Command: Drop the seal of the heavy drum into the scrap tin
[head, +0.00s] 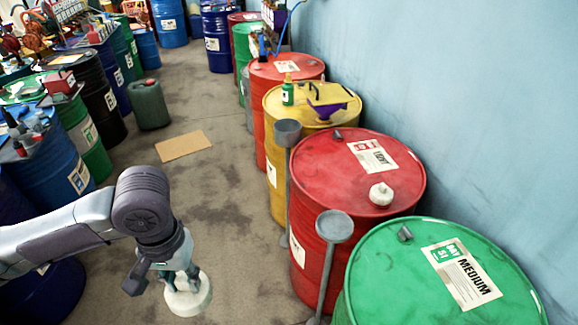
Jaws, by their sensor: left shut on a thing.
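My left gripper (181,279) points down over the floor at the lower left. It is shut on a white round seal (190,299), held well to the left of the drums. The fingers hide part of its top. A similar white capped piece (380,194) sits on the red drum (326,181) on the right. I cannot read the word heavy on any drum. The near green drum (395,287) is labelled MEDIUM. I cannot pick out the scrap tin for certain. My right gripper is out of view.
Two grey round-topped stands (334,227) (287,132) rise beside the right-hand drums. A yellow drum (272,128) with a green bottle (288,91) stands behind. Drums line the left.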

